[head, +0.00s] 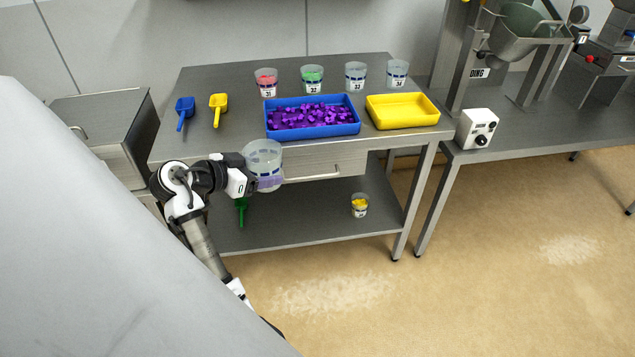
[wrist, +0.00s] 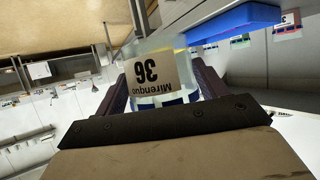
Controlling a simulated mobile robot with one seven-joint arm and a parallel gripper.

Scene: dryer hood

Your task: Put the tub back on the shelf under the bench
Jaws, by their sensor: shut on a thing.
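My gripper (head: 258,180) is shut on a clear tub (head: 264,153), in front of the bench's front edge at about the height of the drawer. The tub looks upright in the head view. In the wrist view the tub (wrist: 155,97) sits between my two fingers (wrist: 160,88), and its label reads 36 and appears upside down. A faint purple band shows low on the tub; I cannot tell if it is contents or a finger. The shelf under the bench (head: 310,222) holds a small tub with yellow pieces (head: 360,206) and a green scoop (head: 242,210).
On the bench top (head: 215,75) stand a blue tray of purple pieces (head: 312,130), a yellow tray (head: 402,110), several labelled tubs (head: 312,80), a blue scoop (head: 184,106) and a yellow scoop (head: 218,104). The shelf's middle is clear. A drawer (head: 325,166) hangs above it.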

